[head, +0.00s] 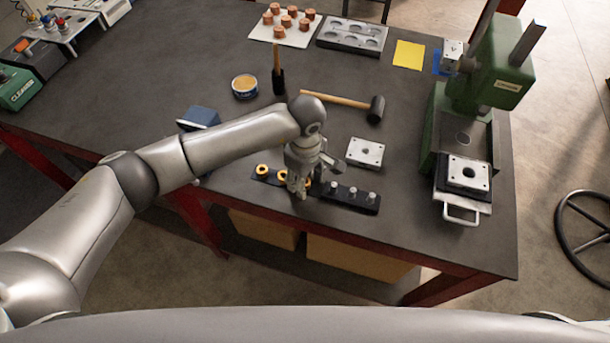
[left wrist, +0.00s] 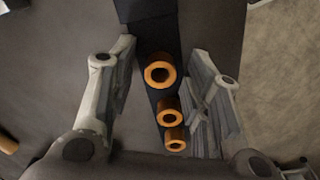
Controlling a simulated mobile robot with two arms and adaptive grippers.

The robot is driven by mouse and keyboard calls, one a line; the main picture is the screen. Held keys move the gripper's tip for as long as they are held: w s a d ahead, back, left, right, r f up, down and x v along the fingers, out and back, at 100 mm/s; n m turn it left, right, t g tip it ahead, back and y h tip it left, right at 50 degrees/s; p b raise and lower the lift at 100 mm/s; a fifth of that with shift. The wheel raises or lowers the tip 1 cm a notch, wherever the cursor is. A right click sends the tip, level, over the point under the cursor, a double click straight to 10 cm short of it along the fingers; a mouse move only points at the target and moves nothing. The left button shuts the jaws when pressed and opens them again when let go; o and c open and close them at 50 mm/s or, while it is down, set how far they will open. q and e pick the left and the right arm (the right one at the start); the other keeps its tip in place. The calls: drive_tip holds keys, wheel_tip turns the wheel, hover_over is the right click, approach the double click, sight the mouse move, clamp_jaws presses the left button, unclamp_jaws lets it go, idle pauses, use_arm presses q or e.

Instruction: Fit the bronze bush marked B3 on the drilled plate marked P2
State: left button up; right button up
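My left gripper (head: 299,193) is low over a black rack (head: 348,198) near the table's front edge. In the left wrist view the gripper (left wrist: 162,65) is open. Its fingers stand on either side of a row of bronze bushes, with the largest-looking bush (left wrist: 160,72) between the tips. Two more bushes, a middle one (left wrist: 168,112) and an end one (left wrist: 175,140), sit closer to the palm. No marks are legible, so I cannot tell which is B3. One drilled plate (head: 366,153) lies on the table; another plate (head: 468,173) sits on the press tray. My right gripper is out of view.
The rack's right part carries metal pins (head: 352,192). A green press (head: 490,75) stands at right, with a handled tray (head: 461,212). A mallet (head: 360,104), a tin (head: 245,86) and a blue box (head: 200,116) lie behind the rack. The table's left middle is clear.

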use_arm(q)
clamp_jaws()
drive_tip(key=shift+r+p, duration=0.35)
drive_tip(key=shift+r, duration=0.7)
